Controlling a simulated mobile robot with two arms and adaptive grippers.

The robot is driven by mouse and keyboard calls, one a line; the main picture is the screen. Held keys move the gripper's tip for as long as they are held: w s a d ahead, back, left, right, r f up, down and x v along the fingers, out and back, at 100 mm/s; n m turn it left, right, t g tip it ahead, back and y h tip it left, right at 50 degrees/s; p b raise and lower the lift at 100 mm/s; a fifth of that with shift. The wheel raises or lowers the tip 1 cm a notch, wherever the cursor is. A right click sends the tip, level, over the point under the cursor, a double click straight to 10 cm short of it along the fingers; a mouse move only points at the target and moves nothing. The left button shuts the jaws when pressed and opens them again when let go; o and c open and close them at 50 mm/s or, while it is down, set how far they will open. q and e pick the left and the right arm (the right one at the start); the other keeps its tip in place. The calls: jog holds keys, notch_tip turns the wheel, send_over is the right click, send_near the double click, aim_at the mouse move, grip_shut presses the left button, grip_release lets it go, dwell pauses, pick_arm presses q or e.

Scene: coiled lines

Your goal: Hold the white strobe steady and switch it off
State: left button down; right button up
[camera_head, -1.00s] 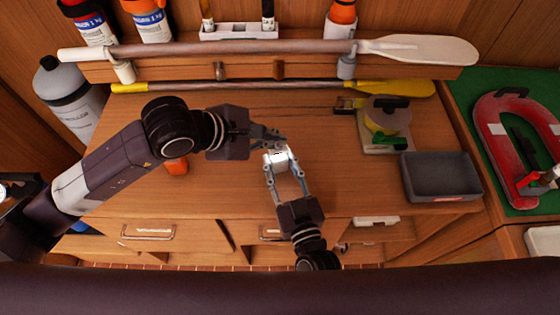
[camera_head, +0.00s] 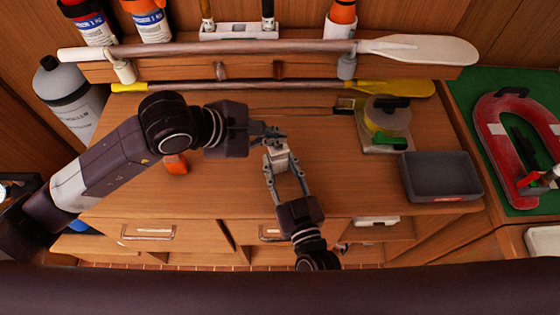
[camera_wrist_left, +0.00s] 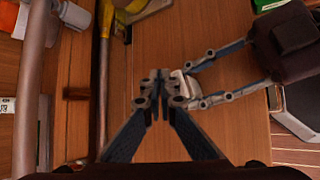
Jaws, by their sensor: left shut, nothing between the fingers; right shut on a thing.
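The white strobe (camera_head: 276,159) is a small pale block above the middle of the wooden worktop. It looks dull, with no bright glow. My right gripper (camera_head: 279,166) is shut on it from the front, one finger on each side. My left gripper (camera_head: 280,136) is shut and empty, its tips right at the strobe's far end. In the left wrist view the strobe (camera_wrist_left: 187,84) is partly hidden by the fingers, and the left fingertips (camera_wrist_left: 159,82) are together just beside it. I cannot tell whether they touch it. The switch is too small to make out.
An orange object (camera_head: 176,165) lies under my left arm. Paddles, one pale (camera_head: 418,49) and one yellow (camera_head: 393,88), run along the back. The left front of the worktop is clear.

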aim_at(276, 147)
pick_arm(q)
jog(key=shift+r, duration=3.05)
pick_arm(e)
jog(key=o, duration=1.3)
jog(key=v, duration=1.2)
pick_arm(q)
jog(key=shift+s+f, duration=0.1)
pick_arm(e)
jog(key=shift+s, duration=0.1)
